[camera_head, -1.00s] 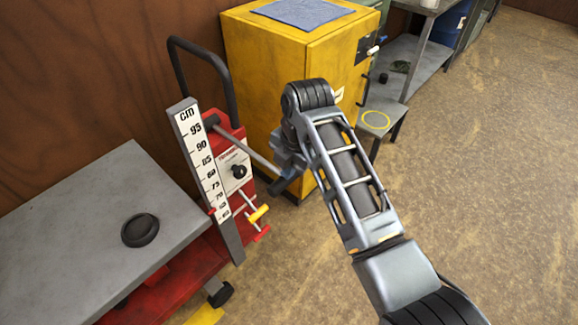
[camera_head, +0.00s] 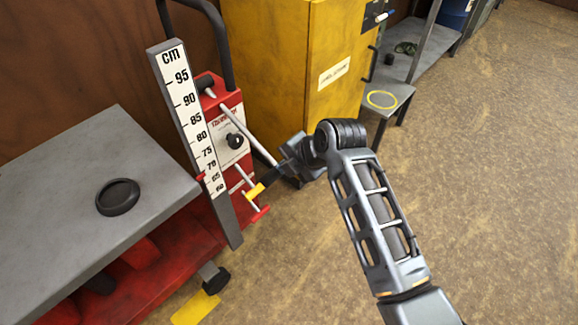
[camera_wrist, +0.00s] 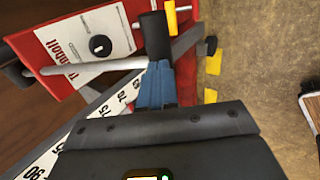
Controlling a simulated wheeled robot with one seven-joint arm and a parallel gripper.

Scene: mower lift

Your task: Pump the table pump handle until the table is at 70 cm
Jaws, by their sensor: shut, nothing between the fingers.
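The pump handle is a silver rod (camera_head: 250,135) slanting down to the right from the red pump unit (camera_head: 228,120), with a black grip (camera_wrist: 155,35) at its end. My gripper (camera_wrist: 155,85) has its blue fingers shut and empty, right against the grip end of the rod; whether they touch is unclear. In the head view my gripper (camera_head: 275,172) partly hides the grip. The grey lift table (camera_head: 75,180) stands low at left. A white cm scale (camera_head: 190,120) stands beside it; a small red pointer (camera_head: 201,177) sits around the 65 to 70 marks.
A yellow-tipped lever (camera_head: 255,191) projects low from the pump, close to the handle's grip. A black round dish (camera_head: 117,197) lies on the table. A yellow cabinet (camera_head: 285,60) stands behind my gripper. The floor at right is clear.

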